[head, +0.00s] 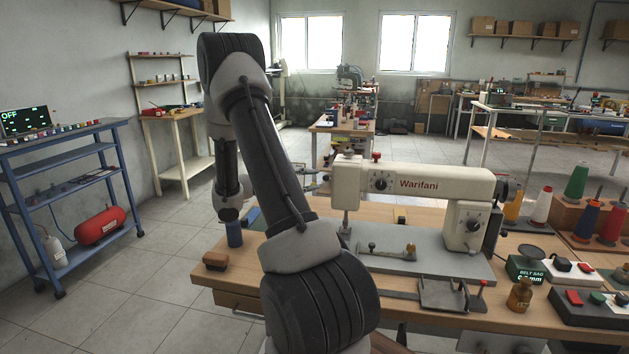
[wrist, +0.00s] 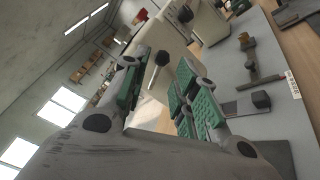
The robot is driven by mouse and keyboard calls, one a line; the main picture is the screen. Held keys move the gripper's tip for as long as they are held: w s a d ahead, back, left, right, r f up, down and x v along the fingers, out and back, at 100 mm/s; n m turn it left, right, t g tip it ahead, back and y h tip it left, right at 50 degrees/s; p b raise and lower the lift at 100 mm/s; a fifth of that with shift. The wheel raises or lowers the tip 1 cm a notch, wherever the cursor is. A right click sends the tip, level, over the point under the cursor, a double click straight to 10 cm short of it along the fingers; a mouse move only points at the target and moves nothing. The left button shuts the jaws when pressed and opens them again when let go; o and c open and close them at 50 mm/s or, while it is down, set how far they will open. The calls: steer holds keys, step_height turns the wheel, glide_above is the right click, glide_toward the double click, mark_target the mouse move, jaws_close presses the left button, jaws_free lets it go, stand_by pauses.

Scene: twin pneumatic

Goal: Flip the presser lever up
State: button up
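The white sewing machine (head: 430,184) marked "Warifani" stands on the wooden table. Its body also shows in the wrist view (wrist: 207,27). In the wrist view, a dark-knobbed lever (wrist: 161,60), which looks like the presser lever, points toward me between the fingertips of my gripper (wrist: 158,74). My gripper is open, with green-padded fingers on both sides of the knob. Gaps show on both sides, so I see no grip on it. In the head view my arm hides most of the gripper and the lever.
A grey plate with a small knobbed lever fitting (head: 386,251) lies in front of the machine. A metal tray (head: 443,294), a brown bottle (head: 520,295) and a button box (head: 592,308) stand at the front right. Thread cones (head: 541,207) stand at right. A brown brush-like block (head: 215,260) lies at the left corner.

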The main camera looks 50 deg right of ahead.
steer(key=shift+x, duration=1.55)
jaws_close()
steer(key=shift+w+d+r+n+t+y, duration=0.1)
steer(key=shift+d+r+n+t+y, duration=0.1)
steer(key=shift+r+n+y, duration=0.35)
steer(key=shift+w+d+r+n+t+y, duration=0.15)
steer(key=shift+d+r+n, duration=0.15)
steer(key=shift+n, duration=0.45)
jaws_free()
steer(key=shift+a, duration=0.1)
steer(key=v, duration=1.2)
